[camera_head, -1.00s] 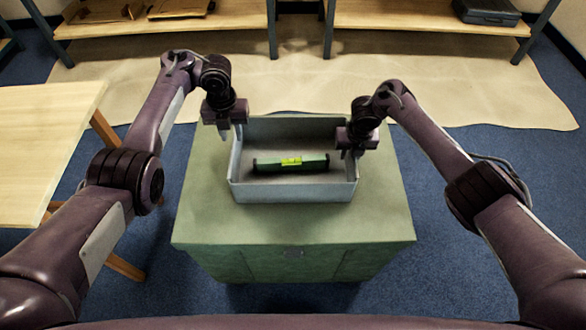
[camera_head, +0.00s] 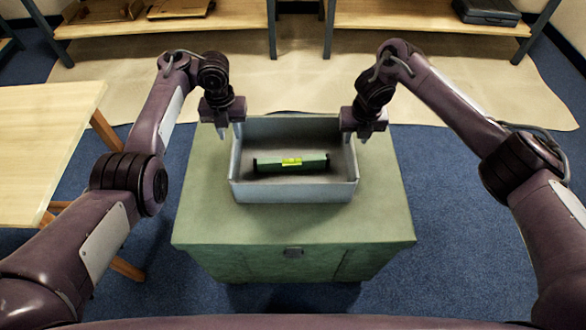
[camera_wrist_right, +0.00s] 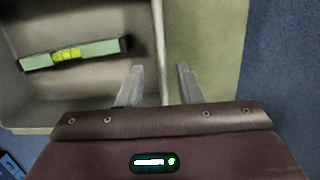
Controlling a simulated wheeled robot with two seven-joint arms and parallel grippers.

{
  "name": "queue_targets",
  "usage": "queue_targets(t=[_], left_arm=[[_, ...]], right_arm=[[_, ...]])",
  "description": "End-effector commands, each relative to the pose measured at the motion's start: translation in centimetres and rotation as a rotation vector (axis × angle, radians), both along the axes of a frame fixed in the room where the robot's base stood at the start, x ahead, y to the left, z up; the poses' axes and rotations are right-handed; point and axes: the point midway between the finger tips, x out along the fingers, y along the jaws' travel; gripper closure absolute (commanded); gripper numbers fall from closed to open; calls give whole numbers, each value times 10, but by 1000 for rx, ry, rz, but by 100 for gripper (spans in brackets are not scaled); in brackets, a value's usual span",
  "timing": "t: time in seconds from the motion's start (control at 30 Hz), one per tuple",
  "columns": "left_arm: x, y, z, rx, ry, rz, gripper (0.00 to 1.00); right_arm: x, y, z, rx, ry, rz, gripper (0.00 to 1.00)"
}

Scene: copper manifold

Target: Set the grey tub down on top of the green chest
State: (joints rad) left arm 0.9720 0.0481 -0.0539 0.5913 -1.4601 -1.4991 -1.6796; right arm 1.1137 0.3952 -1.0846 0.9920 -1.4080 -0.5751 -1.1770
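The grey tub (camera_head: 293,192) rests upright on top of the green chest (camera_head: 293,226). A green spirit level with a yellow vial (camera_head: 291,162) lies inside the tub; it also shows in the right wrist view (camera_wrist_right: 72,54). My right gripper (camera_head: 364,136) is at the tub's right wall. In the right wrist view its two fingers (camera_wrist_right: 158,82) are spread apart, with the wall's rim running between them and no grip on it. My left gripper (camera_head: 229,132) is at the tub's left wall, its fingers seeming apart; its contact with the rim is hard to see.
A light wooden table (camera_head: 45,135) stands at the left. Shelving (camera_head: 420,17) with a dark case (camera_head: 486,12) runs along the back, with a beige sheet (camera_head: 440,85) on the floor before it. Blue carpet is clear right of the chest.

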Motion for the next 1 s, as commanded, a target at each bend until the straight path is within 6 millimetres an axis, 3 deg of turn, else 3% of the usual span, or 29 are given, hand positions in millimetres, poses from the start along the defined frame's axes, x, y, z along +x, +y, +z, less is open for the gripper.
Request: queue_targets(t=[0.2,0.33,1.0], left_arm=[[0,0,0,0,0,0,73],[0,0,0,0,0,0,73],[0,0,0,0,0,0,73]], right_arm=[[-3,-2,25,-3,0,1,68],[-6,-2,31,-3,5,-1,68],[-7,-1,31,-2,7,-2,68]])
